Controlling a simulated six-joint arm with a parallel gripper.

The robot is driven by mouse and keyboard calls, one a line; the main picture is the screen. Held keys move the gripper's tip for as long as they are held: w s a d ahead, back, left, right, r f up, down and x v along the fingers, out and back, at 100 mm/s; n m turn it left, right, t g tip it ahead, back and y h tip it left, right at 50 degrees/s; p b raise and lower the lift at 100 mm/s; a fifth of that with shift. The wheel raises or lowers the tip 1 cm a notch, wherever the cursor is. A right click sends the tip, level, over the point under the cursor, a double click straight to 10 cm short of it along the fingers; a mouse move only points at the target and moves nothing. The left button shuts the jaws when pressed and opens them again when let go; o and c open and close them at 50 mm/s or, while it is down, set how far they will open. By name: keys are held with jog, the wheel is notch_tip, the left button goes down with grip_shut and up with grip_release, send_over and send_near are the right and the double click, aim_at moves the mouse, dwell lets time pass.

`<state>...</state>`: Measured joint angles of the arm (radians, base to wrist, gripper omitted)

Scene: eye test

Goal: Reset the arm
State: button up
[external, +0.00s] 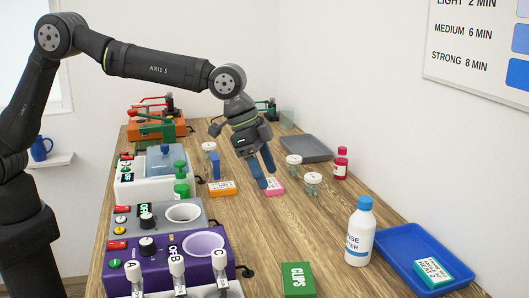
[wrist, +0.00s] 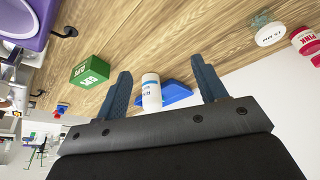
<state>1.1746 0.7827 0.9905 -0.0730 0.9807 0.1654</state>
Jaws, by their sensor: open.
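My gripper (external: 264,178) hangs at the end of my raised arm over the middle of the wooden table, fingers pointing down. In the wrist view my gripper (wrist: 160,70) shows two dark blue fingers spread apart with nothing held between them. A white rinse bottle with a blue cap (wrist: 151,93) shows between the fingers, farther off. In the external view the fingers overlap the sight line to an orange box (external: 222,188) and a pink box (external: 275,186); I cannot tell the clearance above them.
Lidded jars (external: 313,180), a red bottle (external: 342,163), the rinse bottle (external: 360,232) and a blue tray (external: 392,247) stand on the right. A green clips box (external: 298,280) is in front. Purple (external: 165,265) and grey machines line the left edge. Bare wood (external: 265,230) lies mid-table.

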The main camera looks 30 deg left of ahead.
jog(key=s+a, duration=0.7)
jog(key=s, duration=0.2)
jog(key=shift+m, duration=0.3)
jog(key=shift+w+f, duration=0.75)
jog(key=shift+w, duration=0.25)
jog(key=shift+w+f, duration=0.7)
jog(key=shift+w, duration=0.25)
jog(key=shift+o, duration=0.4)
jog(key=o, duration=0.7)
jog(key=w+a+r+n+t, duration=0.1)
jog(key=w+a+r+n, duration=0.3)
jog(key=w+a, duration=1.2)
jog(key=w+a+r+n+t+y, duration=0.1)
jog(key=w+a+r, duration=0.1)
jog(key=w+a, duration=0.5)
jog(key=w+a+r+n, duration=0.2)
jog(key=w+a, duration=0.2)
jog(key=a, duration=0.8)
jog(key=x, duration=0.9)
jog(key=shift+d+f, duration=0.25)
